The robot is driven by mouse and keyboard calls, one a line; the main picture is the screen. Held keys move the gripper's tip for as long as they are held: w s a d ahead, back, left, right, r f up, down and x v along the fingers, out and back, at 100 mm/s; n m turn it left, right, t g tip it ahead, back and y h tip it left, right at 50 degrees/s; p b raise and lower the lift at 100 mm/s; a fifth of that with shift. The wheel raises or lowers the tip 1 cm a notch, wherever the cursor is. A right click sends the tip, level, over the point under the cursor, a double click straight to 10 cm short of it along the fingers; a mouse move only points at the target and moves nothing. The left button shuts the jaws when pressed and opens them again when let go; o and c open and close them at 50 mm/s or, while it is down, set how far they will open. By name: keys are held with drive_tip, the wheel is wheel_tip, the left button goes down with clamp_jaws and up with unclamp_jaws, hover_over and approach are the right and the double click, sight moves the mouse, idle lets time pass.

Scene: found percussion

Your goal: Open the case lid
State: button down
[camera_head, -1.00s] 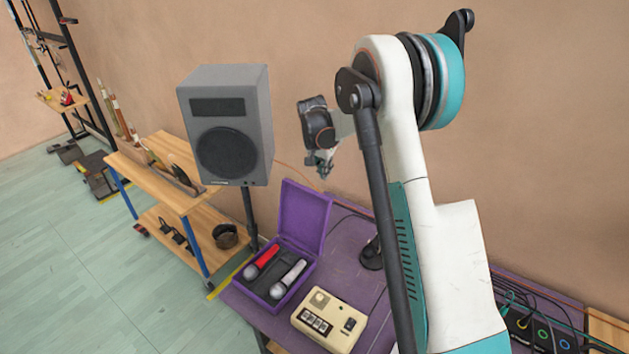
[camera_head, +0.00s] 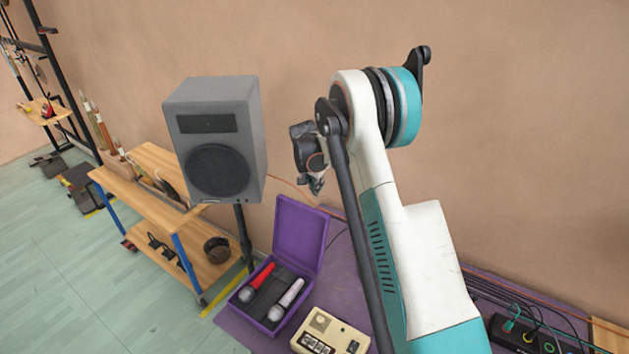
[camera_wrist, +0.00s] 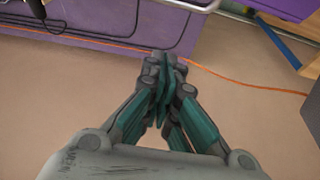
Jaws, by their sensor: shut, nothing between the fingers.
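The purple case (camera_head: 263,312) stands on the purple table with its lid (camera_head: 299,236) raised upright at the back. A red microphone (camera_head: 262,276) and a silver-white microphone (camera_head: 290,293) lie in its dark lining. My gripper (camera_head: 316,188) is in the air above and to the right of the lid, apart from it. In the wrist view my gripper (camera_wrist: 166,66) is shut and empty, with its teal fingers together. A purple corner, perhaps of the case, shows at the top right of that view.
A grey speaker (camera_head: 216,140) on a stand is left of the case. A cream box with buttons (camera_head: 331,333) sits right of the case. A wooden shelf cart (camera_head: 150,165) stands at the left. An orange cable (camera_wrist: 225,80) runs along the wall.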

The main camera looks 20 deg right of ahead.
drive_tip(key=f, duration=0.1)
drive_tip(key=s+a+f, duration=0.1)
drive_tip(key=a+f, duration=0.1)
drive_tip(key=shift+s+a+f+p, duration=0.2)
drive_tip(key=shift+s+f+p, duration=0.1)
drive_tip(key=shift+r, duration=0.1)
idle(0.3)
